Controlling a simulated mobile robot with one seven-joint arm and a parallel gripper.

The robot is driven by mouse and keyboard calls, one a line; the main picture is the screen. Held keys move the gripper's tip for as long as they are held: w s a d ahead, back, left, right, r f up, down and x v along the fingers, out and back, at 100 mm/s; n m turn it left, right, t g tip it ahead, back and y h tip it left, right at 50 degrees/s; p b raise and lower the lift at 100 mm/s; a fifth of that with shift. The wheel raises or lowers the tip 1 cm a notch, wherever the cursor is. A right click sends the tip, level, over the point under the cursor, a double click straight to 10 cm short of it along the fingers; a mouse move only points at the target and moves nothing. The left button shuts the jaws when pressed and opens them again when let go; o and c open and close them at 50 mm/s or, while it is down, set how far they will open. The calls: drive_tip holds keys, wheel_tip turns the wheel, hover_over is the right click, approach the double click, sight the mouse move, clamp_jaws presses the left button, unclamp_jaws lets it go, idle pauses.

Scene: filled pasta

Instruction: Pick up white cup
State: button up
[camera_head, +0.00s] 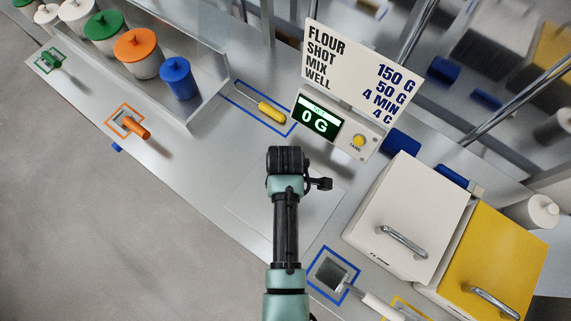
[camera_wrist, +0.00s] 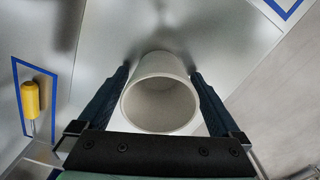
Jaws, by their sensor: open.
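The white cup (camera_wrist: 160,92) shows in the wrist view, with its round open mouth towards the camera. My gripper (camera_wrist: 160,78) is open, with one dark finger on each side of the cup. I cannot tell whether either finger touches the cup wall. In the head view my arm points at the steel counter and my gripper end (camera_head: 287,160) is over the area in front of the scale. The cup is hidden there behind my arm.
The scale (camera_head: 330,122) reads 0 G below a sign. A yellow-handled tool (camera_head: 270,112) lies in a blue outline. A white bin (camera_head: 408,215) and a yellow bin (camera_head: 490,265) stand at the right. Lidded canisters (camera_head: 138,52) line the upper left.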

drive_tip(key=shift+c, duration=0.3)
drive_tip(key=c, duration=1.3)
wheel_tip(320, 180, up, 10)
drive_tip(key=b, duration=0.2)
drive_tip(key=f+m+b, duration=0.2)
drive_tip(key=m, duration=0.1)
drive_tip(key=w+f+m+b, duration=0.1)
drive_tip(key=f+m+b, duration=0.1)
drive_tip(key=m, duration=0.2)
drive_tip(key=f+m+b, duration=0.2)
drive_tip(key=m, duration=0.2)
drive_tip(key=shift+w+f+b, duration=0.25)
drive_tip(key=shift+f+b, duration=0.05)
drive_tip(key=shift+f, duration=0.05)
drive_tip(key=m, duration=0.1)
drive_tip(key=f+m+b, duration=0.1)
drive_tip(key=m, duration=0.1)
drive_tip(key=shift+w+f+m, duration=0.2)
drive_tip(key=shift+m, duration=0.5)
